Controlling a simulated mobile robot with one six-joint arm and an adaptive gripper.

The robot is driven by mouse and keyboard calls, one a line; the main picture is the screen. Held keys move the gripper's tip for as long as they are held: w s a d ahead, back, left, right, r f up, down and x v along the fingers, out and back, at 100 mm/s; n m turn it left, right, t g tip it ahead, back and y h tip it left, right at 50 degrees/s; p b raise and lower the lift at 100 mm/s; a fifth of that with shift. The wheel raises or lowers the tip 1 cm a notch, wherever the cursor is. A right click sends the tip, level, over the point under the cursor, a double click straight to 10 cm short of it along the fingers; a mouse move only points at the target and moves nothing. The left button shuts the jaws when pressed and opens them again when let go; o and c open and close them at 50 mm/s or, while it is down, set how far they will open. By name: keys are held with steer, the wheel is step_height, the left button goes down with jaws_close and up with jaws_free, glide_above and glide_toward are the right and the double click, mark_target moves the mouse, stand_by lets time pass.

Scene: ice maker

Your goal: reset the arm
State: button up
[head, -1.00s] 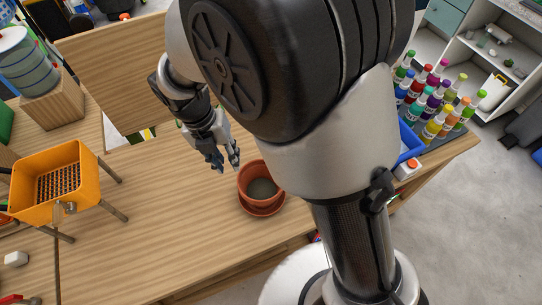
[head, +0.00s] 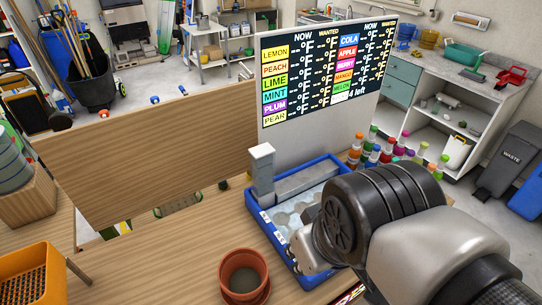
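My arm (head: 400,215) fills the lower right of the head view, with its dark joint housing in front of the blue tray. My gripper cannot be made out; it is hidden behind the arm or out of the picture. A terracotta pot (head: 244,279) stands on the wooden table (head: 150,265), left of the arm and apart from it. The blue tray (head: 262,222) holds a light panel with round hollows and a grey block. Its right part is hidden by my arm.
Several coloured bottles (head: 387,152) stand behind the tray. A menu board (head: 325,70) rises behind it, and a wooden panel (head: 150,165) stands at the table's back. An orange basket (head: 30,280) is at lower left. The table between basket and pot is clear.

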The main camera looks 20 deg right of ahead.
steer(key=shift+s+d+m, duration=0.2)
steer(key=shift+s+m, duration=0.2)
steer(key=shift+m, duration=0.5)
stand_by(0.7)
